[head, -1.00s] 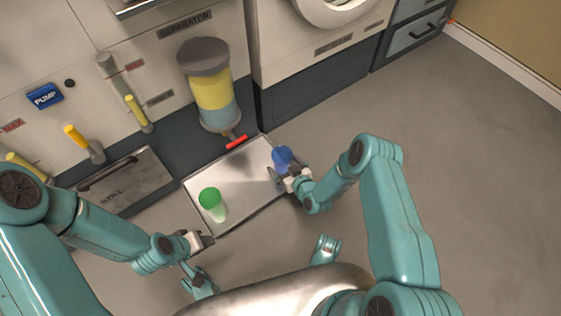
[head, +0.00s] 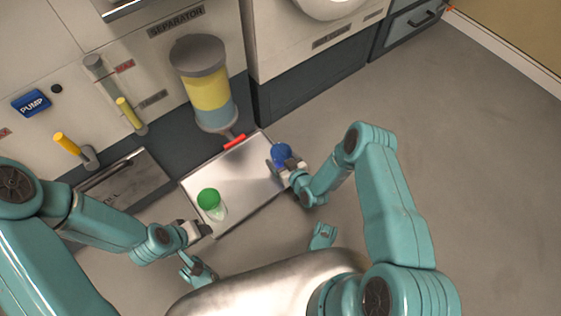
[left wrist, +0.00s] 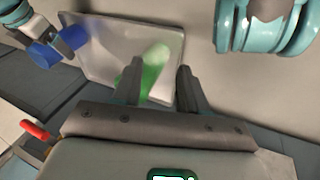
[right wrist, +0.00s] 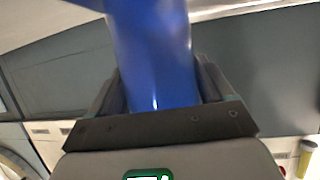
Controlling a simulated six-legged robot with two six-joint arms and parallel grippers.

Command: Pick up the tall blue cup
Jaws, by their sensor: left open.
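The tall blue cup (head: 281,153) is at the right edge of the metal tray (head: 240,180). My right gripper (head: 285,168) is shut on the cup, with one finger on each side. In the right wrist view the blue cup (right wrist: 155,55) fills the gap between the fingers (right wrist: 160,90). Whether its base touches the tray is hard to tell. My left gripper (head: 205,229) is open and empty near the tray's front left corner, close to a green cup (head: 211,203). The green cup (left wrist: 154,72) shows beyond the left fingers (left wrist: 160,85) in the left wrist view.
The separator (head: 206,85), a yellow and blue cylinder with a red handle (head: 234,141), stands behind the tray. A panel with levers (head: 131,115) and a blue pump sign (head: 31,103) is at left. Open floor (head: 460,170) lies to the right.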

